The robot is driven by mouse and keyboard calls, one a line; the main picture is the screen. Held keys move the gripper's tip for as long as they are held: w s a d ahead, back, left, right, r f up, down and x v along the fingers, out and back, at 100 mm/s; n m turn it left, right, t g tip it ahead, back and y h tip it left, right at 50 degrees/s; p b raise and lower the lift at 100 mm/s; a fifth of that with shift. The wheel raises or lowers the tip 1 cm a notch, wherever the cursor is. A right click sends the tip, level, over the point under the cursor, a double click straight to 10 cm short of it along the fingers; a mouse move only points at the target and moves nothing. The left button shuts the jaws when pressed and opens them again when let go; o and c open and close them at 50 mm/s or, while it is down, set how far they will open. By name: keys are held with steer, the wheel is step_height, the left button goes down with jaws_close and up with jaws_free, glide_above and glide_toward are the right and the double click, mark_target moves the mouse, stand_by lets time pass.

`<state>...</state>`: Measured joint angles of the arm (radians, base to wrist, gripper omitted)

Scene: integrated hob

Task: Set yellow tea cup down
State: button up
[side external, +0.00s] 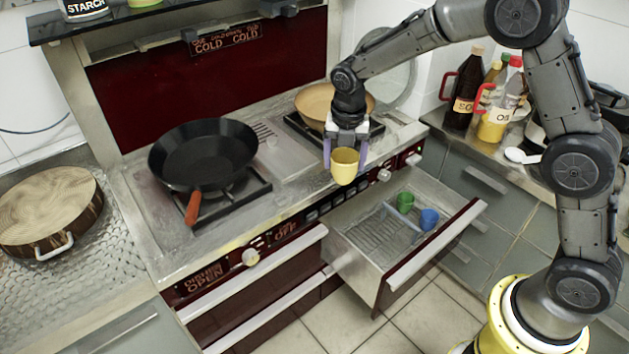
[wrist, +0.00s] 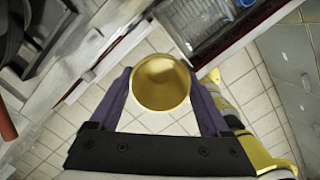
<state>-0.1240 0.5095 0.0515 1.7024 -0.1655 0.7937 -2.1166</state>
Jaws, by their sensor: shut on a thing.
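The yellow tea cup (side external: 344,166) is held in my gripper (side external: 346,150) in the side external view, in the air in front of the hob's front edge. In the wrist view the yellow tea cup (wrist: 160,83) sits between the two purple fingers of my gripper (wrist: 162,88), with its round opening facing the camera. The cup looks roughly upright. Tiled floor shows beneath it in the wrist view. No handle is clearly seen.
An open drawer (side external: 360,256) with a wire rack holds a green cup (side external: 405,202) and a blue cup (side external: 429,219). A black frying pan (side external: 205,154) and a tan pan (side external: 310,101) stand on the hob. Bottles (side external: 464,90) stand on the right counter.

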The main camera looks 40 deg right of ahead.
steer(key=shift+w+a+f, duration=0.2)
steer(key=shift+w+f, duration=1.5)
steer(key=shift+w, duration=0.6)
steer(key=shift+w+a+f, duration=0.2)
steer(key=shift+w+f, duration=1.5)
steer(key=shift+w, duration=0.6)
steer(key=shift+w+a+f, duration=0.2)
steer(key=shift+w+f, duration=1.5)
steer(key=shift+w, duration=0.6)
steer(key=shift+f, duration=1.4)
steer(key=shift+f, duration=0.15)
steer(key=o, duration=1.3)
steer(key=shift+o, duration=0.2)
